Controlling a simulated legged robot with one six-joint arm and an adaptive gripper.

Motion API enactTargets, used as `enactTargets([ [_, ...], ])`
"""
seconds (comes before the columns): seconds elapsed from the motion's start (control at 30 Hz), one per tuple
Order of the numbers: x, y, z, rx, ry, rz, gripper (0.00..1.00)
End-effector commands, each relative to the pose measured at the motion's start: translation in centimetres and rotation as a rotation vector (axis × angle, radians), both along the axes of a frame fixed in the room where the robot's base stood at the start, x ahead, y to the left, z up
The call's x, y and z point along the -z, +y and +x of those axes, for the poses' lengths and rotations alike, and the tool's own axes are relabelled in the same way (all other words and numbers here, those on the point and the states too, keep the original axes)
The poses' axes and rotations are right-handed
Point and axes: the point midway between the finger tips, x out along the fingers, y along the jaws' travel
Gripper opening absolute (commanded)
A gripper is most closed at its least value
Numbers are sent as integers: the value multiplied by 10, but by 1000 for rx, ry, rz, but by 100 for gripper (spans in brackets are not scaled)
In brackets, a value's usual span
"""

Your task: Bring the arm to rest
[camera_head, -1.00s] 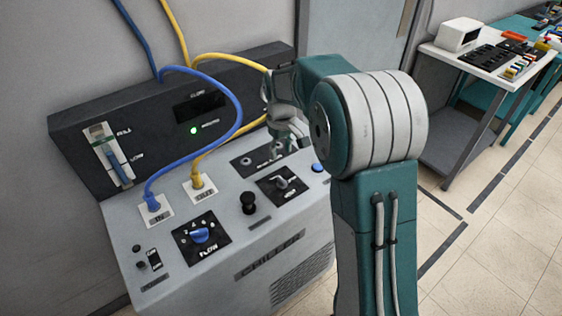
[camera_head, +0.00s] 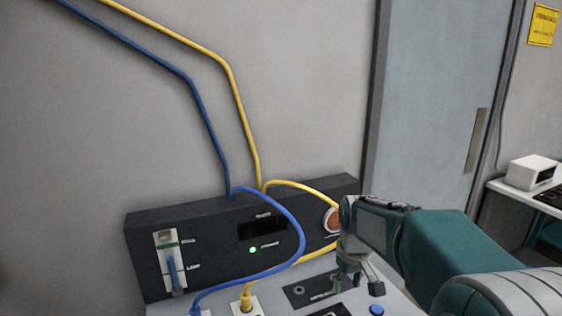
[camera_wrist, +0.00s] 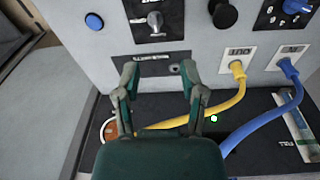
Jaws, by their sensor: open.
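My gripper (camera_head: 358,284) hangs over the right part of the chiller's grey top panel (camera_wrist: 205,60), in front of its dark back console (camera_head: 200,226). In the wrist view my gripper (camera_wrist: 158,72) has its two fingers spread with nothing between them. The fingertips appear beside the black label plate with a small round socket (camera_wrist: 175,69); I cannot tell whether they touch the panel. My teal arm reaches in from the lower right in the head view. It partly hides the console's right end and an orange round part (camera_head: 333,220).
A blue hose (camera_head: 292,225) and a yellow hose (camera_head: 300,186) arch close to my gripper. A black knob (camera_wrist: 223,13), a switch (camera_wrist: 155,19) and a blue button (camera_wrist: 94,21) stand on the panel. A green light (camera_head: 253,250) glows. A door (camera_head: 430,100) and white box (camera_head: 530,172) are right.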

Motion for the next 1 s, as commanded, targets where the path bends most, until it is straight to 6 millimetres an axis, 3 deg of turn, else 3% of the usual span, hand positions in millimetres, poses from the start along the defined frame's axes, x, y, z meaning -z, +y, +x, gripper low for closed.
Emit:
enactTargets([
  [0.1, -20, 0, -24, 31, -43, 4, 53],
  [0.43, -53, -1, -90, 117, -146, 21, 53],
  [0.7, -64, -2, -145, 185, -231, 42, 53],
  [1.0, -61, -2, -203, 262, -324, 72, 53],
])
